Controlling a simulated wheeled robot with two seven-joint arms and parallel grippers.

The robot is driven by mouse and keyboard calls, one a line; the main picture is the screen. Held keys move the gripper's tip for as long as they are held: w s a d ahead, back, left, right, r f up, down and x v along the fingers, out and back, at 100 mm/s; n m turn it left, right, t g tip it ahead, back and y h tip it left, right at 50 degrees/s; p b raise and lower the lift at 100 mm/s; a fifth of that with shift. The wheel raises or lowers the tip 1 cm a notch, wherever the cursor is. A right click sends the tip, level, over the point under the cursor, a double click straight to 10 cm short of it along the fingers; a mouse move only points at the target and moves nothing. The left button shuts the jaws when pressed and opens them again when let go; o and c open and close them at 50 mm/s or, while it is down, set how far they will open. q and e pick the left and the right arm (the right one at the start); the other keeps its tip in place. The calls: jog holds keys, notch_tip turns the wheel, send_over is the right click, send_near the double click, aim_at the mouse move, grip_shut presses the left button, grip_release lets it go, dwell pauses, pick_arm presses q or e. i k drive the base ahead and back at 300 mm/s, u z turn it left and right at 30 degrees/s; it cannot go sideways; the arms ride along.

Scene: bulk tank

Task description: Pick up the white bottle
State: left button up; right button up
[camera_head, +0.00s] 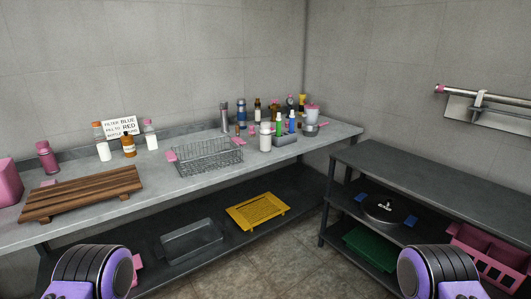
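A white bottle (265,138) stands upright on the grey counter (205,182), right of the wire basket. Two other whitish bottles stand further left: one with an orange top (103,149) and one with a pink cap (151,141), on either side of a brown bottle (128,147). I cannot tell which of these is the one named. Only purple and black arm parts of mine show at the lower left and lower right. Neither gripper's fingers are in view, and both arms are well short of the bottles.
The wire basket (208,157) and wooden rack (85,195) take up the counter's front. Small bottles crowd its far right around a grey holder (285,140). A yellow tray (257,211) lies on the lower shelf. The dark right table's top (440,180) is clear.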

aim_at(264, 134)
jog(key=z, duration=0.75)
jog(key=i, duration=2.25)
jog(key=u, duration=0.75)
